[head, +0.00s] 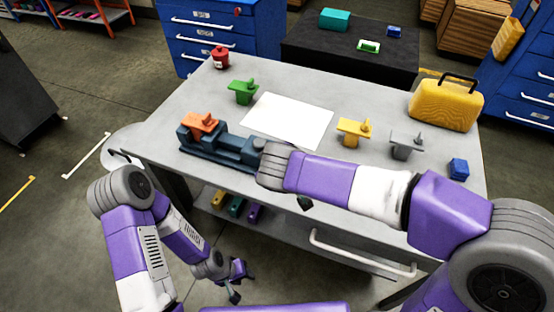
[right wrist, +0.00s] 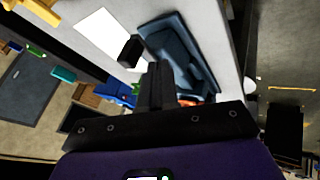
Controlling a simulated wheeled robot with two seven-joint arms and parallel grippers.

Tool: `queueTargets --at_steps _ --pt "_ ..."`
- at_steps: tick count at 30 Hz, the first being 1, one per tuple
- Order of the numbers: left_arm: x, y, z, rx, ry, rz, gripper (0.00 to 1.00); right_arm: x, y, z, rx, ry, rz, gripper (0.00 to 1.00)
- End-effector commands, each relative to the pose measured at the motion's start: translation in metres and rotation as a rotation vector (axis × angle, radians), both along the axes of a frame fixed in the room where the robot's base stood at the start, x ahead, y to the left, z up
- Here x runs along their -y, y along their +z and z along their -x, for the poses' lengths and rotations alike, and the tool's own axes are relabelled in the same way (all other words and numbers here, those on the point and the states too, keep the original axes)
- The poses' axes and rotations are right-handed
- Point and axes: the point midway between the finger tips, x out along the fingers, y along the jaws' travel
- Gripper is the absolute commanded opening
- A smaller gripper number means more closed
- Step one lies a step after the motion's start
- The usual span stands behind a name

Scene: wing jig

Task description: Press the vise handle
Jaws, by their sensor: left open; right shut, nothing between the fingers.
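The dark blue vise (head: 222,149) lies on the left front part of the grey table, with an orange part (head: 200,122) at its left end. The vise (right wrist: 178,55) also shows in the right wrist view, just beyond the fingers. I cannot make out its handle; my right wrist covers the vise's right end in the head view. My right gripper (right wrist: 145,68) is shut and empty near the vise; whether it touches is unclear. In the head view its fingers are mostly hidden. My left gripper (head: 236,283) is open and empty, low in front of the table.
The grey table (head: 190,95) bears a white sheet (head: 288,120), green (head: 242,92), yellow (head: 353,132) and grey (head: 406,145) parts, a red can (head: 220,58), a blue block (head: 459,168) and a yellow case (head: 446,104). A front rail (head: 360,255) runs below.

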Motion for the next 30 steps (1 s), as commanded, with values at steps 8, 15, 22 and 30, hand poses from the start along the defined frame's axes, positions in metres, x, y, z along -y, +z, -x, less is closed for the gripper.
queueTargets --at_steps 8,15,22,30 --pt "0.000 0.019 0.000 0.001 -0.001 0.001 0.43 0.003 0.042 0.030 -0.001 0.000 0.001 0.00" --pt "0.000 0.021 0.000 0.000 -0.001 0.000 0.43 0.003 0.049 0.038 -0.002 0.001 0.002 0.00" --pt "0.000 0.020 0.000 0.000 -0.001 0.000 0.43 0.003 0.049 0.038 -0.004 0.001 0.002 0.00" --pt "0.000 0.020 0.000 0.000 -0.001 0.000 0.43 0.003 0.049 0.037 -0.004 0.000 0.001 0.00"
